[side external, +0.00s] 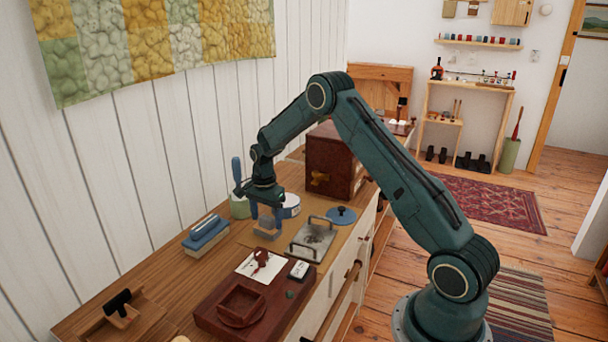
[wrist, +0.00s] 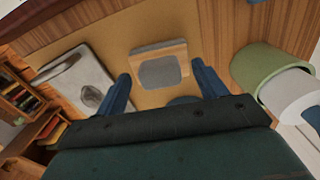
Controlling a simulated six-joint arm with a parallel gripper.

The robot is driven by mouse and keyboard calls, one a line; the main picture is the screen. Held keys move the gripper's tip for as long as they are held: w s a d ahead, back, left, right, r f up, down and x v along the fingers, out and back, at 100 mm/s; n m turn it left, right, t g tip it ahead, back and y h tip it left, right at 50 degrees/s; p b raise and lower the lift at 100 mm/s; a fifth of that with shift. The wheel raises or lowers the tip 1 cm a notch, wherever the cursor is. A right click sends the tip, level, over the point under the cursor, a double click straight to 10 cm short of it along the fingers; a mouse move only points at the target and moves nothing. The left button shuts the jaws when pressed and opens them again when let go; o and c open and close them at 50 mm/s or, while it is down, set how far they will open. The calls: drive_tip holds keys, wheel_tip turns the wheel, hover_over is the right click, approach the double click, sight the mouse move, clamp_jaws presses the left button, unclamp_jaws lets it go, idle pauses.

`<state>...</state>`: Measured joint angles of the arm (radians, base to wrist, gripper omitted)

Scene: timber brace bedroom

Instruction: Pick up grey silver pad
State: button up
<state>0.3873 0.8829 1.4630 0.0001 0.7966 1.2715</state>
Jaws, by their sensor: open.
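The grey pad (wrist: 159,71) sits on a light wooden block (wrist: 174,46), which lies on a tan mat (wrist: 112,38). In the wrist view, the pad lies between the two blue fingers of my gripper (wrist: 161,72), with a gap on each side. In the side view, my gripper (side external: 266,214) points down over the pad (side external: 266,223). It is open and holds nothing. The fingers partly hide the pad there, and I cannot tell the exact height of the fingertips above it.
A metal tray with handles (side external: 313,240) stands right of the pad. A green container (side external: 240,207) and a white round tin (side external: 291,204) stand close behind. A blue lid (side external: 342,215), a blue-topped block (side external: 206,232) and a dark red box (side external: 335,160) are also on the counter.

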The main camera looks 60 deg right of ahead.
drive_tip(key=shift+f, duration=0.45)
drive_tip(key=c, duration=1.1)
